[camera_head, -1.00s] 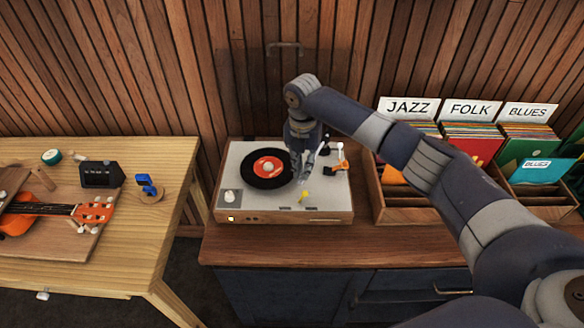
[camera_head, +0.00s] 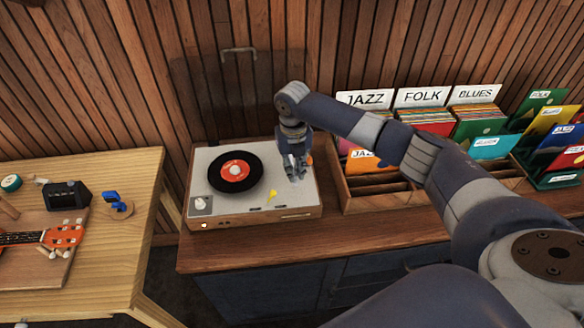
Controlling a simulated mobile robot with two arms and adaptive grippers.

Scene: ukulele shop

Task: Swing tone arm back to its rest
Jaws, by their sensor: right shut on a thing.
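The record player (camera_head: 234,216) is a white-topped box with a wooden front on the dark blue cabinet. A black record with a red label (camera_head: 235,171) lies on its platter. My right gripper (camera_head: 296,176) points down over the right part of the deck, right of the record. It is shut on the tone arm, which is mostly hidden behind the fingers. A bit of orange shows just right of the gripper. My left gripper is not in view.
Wooden record crates (camera_head: 355,200) with JAZZ, FOLK and BLUES cards stand to the right. A light wood table (camera_head: 118,233) on the left holds an orange ukulele (camera_head: 62,237), a black box (camera_head: 66,194) and a blue clip-like item (camera_head: 113,199). The cabinet top's front strip is clear.

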